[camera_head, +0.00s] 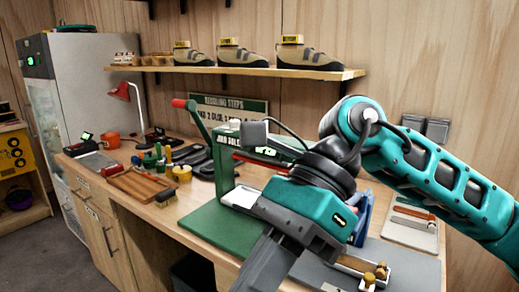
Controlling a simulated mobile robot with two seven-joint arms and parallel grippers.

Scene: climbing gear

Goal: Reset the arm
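My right arm, teal and black, comes in from the right and bends down over the bench. Its gripper (268,268) hangs at the bottom centre with a grey finger reaching to the lower edge of the picture. The fingertips are cut off, so I cannot tell whether it is open or shut, or whether it holds anything. My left arm and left gripper are not in view.
A wooden workbench (150,215) runs under the arm. A green press with a red-tipped lever (196,121) stands close by the gripper. A shelf with several climbing shoes (310,57) is above. A red lamp (122,92) and small tools stand left.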

